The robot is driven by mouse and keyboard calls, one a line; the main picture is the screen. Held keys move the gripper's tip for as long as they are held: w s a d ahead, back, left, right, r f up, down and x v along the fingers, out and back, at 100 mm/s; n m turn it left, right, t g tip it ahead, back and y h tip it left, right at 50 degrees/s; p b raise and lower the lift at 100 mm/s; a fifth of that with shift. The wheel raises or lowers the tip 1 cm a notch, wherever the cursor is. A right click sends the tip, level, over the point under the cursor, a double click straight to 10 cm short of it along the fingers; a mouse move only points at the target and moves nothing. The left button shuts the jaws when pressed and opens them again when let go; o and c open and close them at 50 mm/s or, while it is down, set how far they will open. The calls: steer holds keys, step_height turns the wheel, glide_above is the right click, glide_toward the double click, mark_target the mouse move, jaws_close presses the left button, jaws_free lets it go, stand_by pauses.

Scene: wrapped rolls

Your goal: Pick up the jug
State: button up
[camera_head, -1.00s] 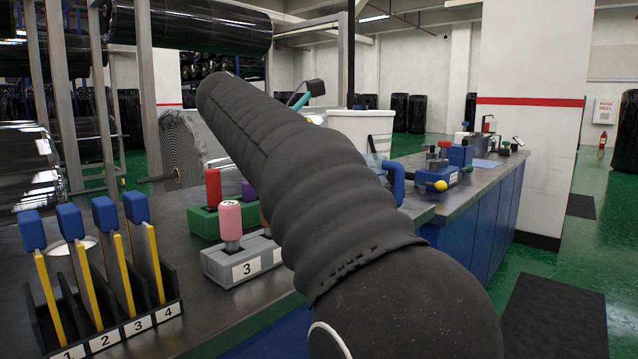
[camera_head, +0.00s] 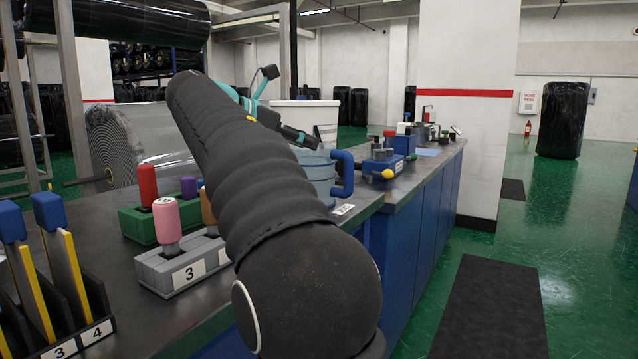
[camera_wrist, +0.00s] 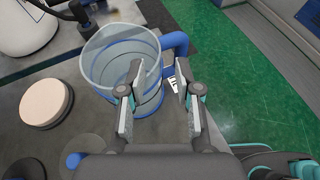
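The jug is clear with blue bands and a blue handle. In the head view, the jug (camera_head: 318,170) stands near the right end of the grey bench top, its left side hidden behind my arm and its handle facing right. In the wrist view, the jug (camera_wrist: 108,62) is upright and open at the top. The handle lies between the fingertips in the picture. Contact cannot be told.
A white bucket (camera_head: 318,113) stands behind the jug. A grey block (camera_head: 180,266) with a pink-handled tool, a green block (camera_head: 137,224) and a black numbered rack (camera_head: 97,300) stand to the left. A round beige-topped object (camera_wrist: 46,103) is left of the jug. Green floor lies right.

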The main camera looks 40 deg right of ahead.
glide_above(320, 176)
steer(key=shift+w+d+f+b, duration=0.1)
steer(key=shift+d+f+b, duration=0.1)
steer(key=shift+f, duration=0.35)
steer(key=shift+d+f+b, duration=0.1)
steer(key=shift+f+b, duration=0.1)
steer(key=shift+f, duration=0.3)
jaws_close()
